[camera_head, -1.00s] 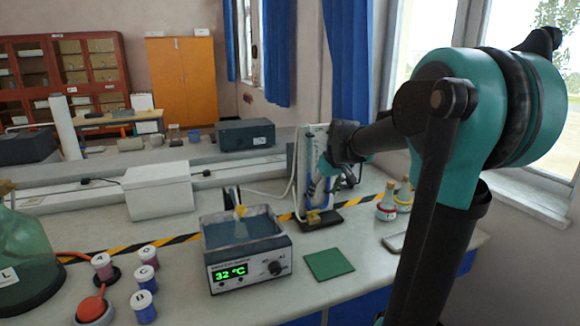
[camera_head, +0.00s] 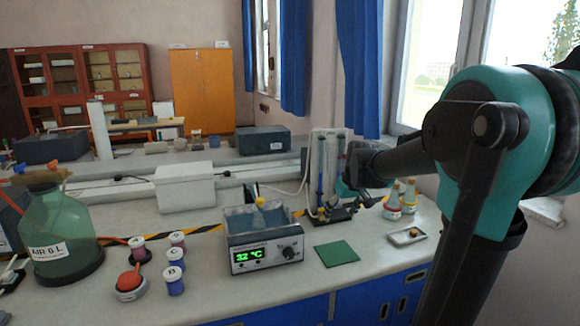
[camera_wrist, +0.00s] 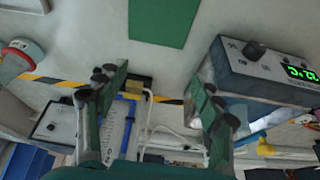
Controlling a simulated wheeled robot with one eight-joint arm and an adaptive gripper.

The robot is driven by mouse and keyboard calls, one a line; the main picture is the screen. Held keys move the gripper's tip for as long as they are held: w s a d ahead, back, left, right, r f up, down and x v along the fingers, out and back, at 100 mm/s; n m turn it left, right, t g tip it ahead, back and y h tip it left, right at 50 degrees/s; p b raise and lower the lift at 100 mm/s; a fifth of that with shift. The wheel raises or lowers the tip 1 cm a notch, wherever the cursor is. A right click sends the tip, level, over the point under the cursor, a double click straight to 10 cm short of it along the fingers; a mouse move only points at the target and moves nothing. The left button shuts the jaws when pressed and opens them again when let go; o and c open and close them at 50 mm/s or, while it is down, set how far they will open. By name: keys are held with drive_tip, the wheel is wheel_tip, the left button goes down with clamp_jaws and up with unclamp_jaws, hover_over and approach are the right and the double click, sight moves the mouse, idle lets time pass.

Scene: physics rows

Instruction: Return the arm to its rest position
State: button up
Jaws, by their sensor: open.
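My arm stands at the right of the head view, bent at a teal joint, its forearm reaching left over the bench. My gripper (camera_wrist: 160,92) shows in the wrist view with its two dark fingers spread apart and nothing between them. In the head view its fingers cannot be made out clearly near the stand with blue-topped parts (camera_head: 322,185).
A white box (camera_head: 184,186) stands behind. Bare bench lies around the green mat (camera_head: 337,253).

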drive_tip(key=s+d+f+m, duration=0.1)
drive_tip(key=s+f, duration=0.7)
drive_tip(key=s, duration=0.3)
drive_tip(key=s+d+f+m+h, duration=0.1)
drive_tip(key=s+f+m, duration=0.1)
drive_tip(key=s+f, duration=0.5)
drive_tip(key=s, duration=0.5)
drive_tip(key=shift+s+d+f, duration=0.3)
drive_tip(key=shift+f, duration=0.1)
